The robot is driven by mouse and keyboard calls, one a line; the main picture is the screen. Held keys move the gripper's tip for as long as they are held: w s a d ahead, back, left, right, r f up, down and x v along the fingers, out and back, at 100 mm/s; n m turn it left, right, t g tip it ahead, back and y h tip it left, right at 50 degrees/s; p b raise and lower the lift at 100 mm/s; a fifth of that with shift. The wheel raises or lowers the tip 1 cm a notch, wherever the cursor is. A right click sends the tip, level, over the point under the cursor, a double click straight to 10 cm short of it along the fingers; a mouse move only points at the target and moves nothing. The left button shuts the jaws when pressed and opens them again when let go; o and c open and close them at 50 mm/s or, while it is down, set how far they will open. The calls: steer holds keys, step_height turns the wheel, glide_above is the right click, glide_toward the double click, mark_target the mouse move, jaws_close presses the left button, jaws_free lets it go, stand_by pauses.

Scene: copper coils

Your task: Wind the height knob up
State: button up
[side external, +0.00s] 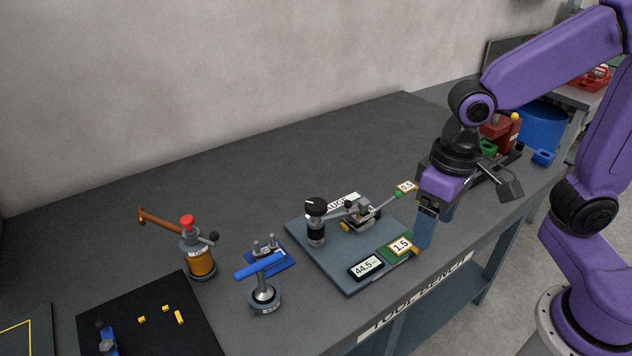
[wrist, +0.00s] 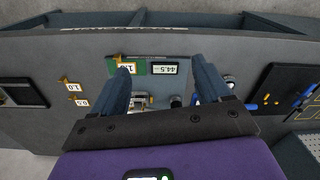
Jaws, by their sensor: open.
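The gauge's black height knob (side external: 316,207) stands upright on a short post at the back left of a blue-grey base plate (side external: 303,241). In the wrist view a dark round shape (wrist: 176,101) is probably this knob, close to the gripper body. A small display (side external: 366,266) on the plate reads 44.5; it also shows in the wrist view (wrist: 165,68). A green block with a 1.5 label (side external: 401,246) sits beside the display. My gripper (side external: 436,232) is open and empty, to the right of the plate and apart from the knob, fingers pointing down.
A brown cylinder with a red cap and lever (side external: 199,258) and a blue-handled stand (side external: 264,290) are left of the gauge. A black mat (side external: 140,341) with yellow pieces lies front left. A 0.5 tag (side external: 407,187) is behind the plate. The back of the bench is clear.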

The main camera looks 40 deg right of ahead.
steer(key=w+a+f+m, duration=0.1)
steer(key=w+a+m, duration=0.2)
steer(key=w+m, duration=0.4)
steer(key=w+a+m, duration=0.3)
steer(key=w+m, duration=0.3)
steer(key=m, duration=1.5)
glide_above(316, 203)
steer(key=f, duration=0.1)
steer(key=s+f, duration=0.1)
steer(key=f, duration=0.1)
steer(key=shift+a, duration=0.15)
steer(key=shift+w+f+m, duration=0.2)
steer(key=shift+w+m, duration=0.25)
steer(key=shift+m, duration=0.25)
steer(key=shift+f, duration=0.75)
steer(key=shift+f, duration=0.45)
steer(key=shift+f, duration=1.3)
